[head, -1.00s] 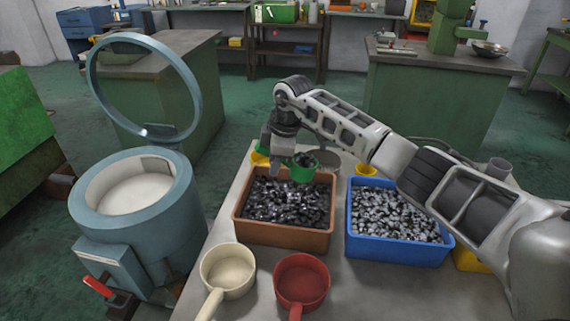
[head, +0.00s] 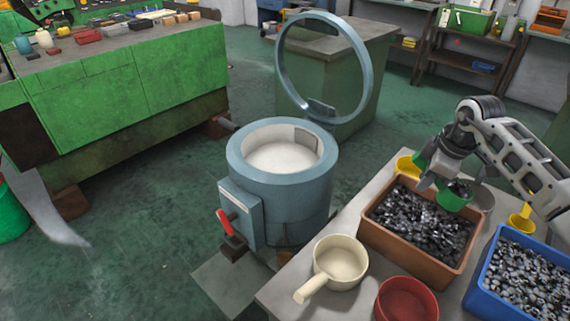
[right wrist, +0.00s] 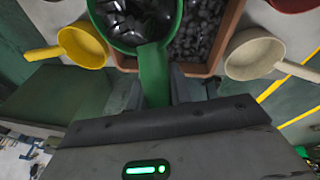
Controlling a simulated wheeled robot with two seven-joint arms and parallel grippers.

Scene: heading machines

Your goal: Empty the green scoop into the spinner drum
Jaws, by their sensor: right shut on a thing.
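The green scoop (head: 454,195) is held by my right gripper (head: 440,172) above the back part of the brown bin. In the right wrist view the jaws (right wrist: 155,90) are shut on the green handle, and the scoop bowl (right wrist: 134,20) holds dark metal pieces. The spinner drum (head: 282,185) is a blue-grey round machine to the left of the bin. Its ring-shaped lid (head: 283,70) stands raised, and the pale inside shows with no pieces visible. My left gripper is not in view.
The brown bin (head: 372,233) of dark pieces and the blue bin (head: 480,290) of grey pieces stand on the table. A cream scoop (head: 340,262) and a red scoop (head: 406,300) lie at the front. A yellow scoop (head: 404,166) lies behind. The drum has a red-handled lever (head: 224,222).

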